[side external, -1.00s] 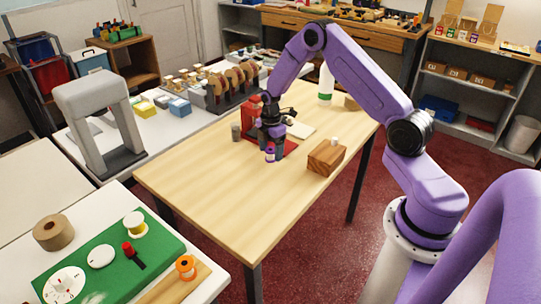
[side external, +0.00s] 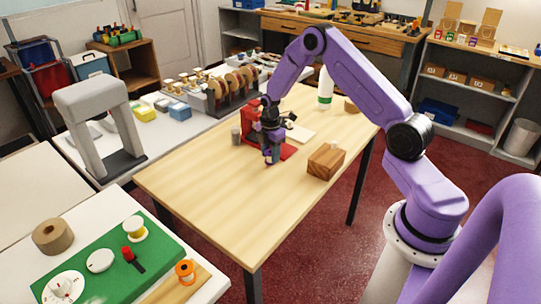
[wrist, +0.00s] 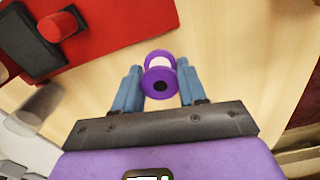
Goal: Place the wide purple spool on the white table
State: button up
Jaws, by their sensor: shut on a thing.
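The wide purple spool (wrist: 159,88), with purple flanges and a pale middle, is between the blue fingers of my gripper (wrist: 160,80) in the wrist view. My gripper is shut on it. In the side view my gripper (side external: 270,158) is low over the wooden table (side external: 205,185), and the spool (side external: 268,160) is mostly hidden by the fingers. I cannot tell whether the spool touches the wood. A white table (side external: 95,213) stands at front left, and another white surface (side external: 185,128) lies behind the wooden table.
A red stand and mat (wrist: 110,25) are close beside my gripper. A wooden block (side external: 325,161), a grey cup (side external: 235,135) and a white bottle (side external: 325,88) stand on the wooden table.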

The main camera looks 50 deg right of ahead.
notch_tip(320, 180, up, 2)
jog(key=shift+r, duration=0.1)
jog(key=s+a+r, duration=0.4)
jog(key=s+r, duration=0.6)
jog(key=s, duration=0.3)
jog(key=a+m, duration=1.1)
jog(key=m, duration=0.5)
jog(key=shift+s, duration=0.25)
